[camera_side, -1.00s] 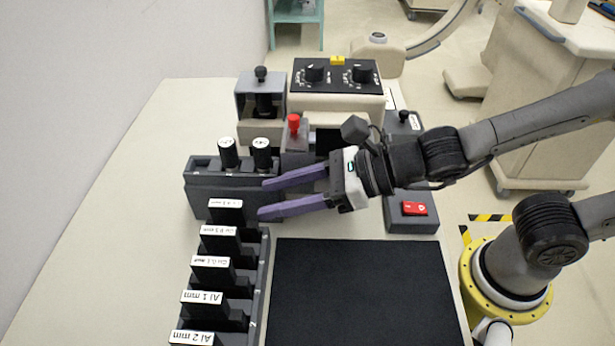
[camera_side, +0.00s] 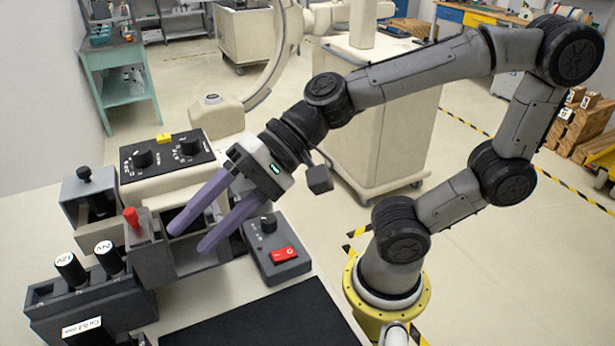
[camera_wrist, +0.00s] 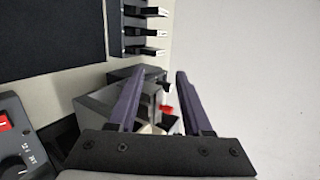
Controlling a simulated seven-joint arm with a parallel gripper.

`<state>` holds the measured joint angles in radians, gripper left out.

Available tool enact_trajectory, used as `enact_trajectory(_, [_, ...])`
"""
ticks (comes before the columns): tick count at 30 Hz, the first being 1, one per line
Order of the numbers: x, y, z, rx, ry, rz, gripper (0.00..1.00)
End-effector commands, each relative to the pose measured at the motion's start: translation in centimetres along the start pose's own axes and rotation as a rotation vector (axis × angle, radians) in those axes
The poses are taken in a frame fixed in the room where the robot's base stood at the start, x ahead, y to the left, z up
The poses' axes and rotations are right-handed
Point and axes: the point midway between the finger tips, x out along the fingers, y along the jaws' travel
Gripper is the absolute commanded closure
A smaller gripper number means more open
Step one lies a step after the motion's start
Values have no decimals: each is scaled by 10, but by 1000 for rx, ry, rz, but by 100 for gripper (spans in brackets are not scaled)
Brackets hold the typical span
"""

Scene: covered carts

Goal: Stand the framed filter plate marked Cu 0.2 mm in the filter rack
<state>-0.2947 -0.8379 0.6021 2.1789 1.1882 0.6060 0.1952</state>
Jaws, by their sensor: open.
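A dark framed plate with a white label (camera_side: 82,328) shows at the bottom left of the side view; the small print looks like Cu 0.2 mm.
A block with two black-and-white capped cylinders (camera_side: 103,254) stands left of my gripper. A control box with a red switch (camera_side: 284,254) stands to the right. A dial console (camera_side: 167,155) and grey knobbed housing (camera_side: 84,199) stand behind. The black mat (camera_side: 270,322) is bare.

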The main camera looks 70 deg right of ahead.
Motion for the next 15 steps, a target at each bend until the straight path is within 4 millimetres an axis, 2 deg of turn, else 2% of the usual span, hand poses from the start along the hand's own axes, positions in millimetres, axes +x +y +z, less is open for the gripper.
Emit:
enact_trajectory(3, [-25,27,-8,-242,40,135,50])
enact_trajectory(9, [-73,81,-33,-596,102,434,50])
enact_trajectory(15, [-123,121,-59,-812,141,716,50])
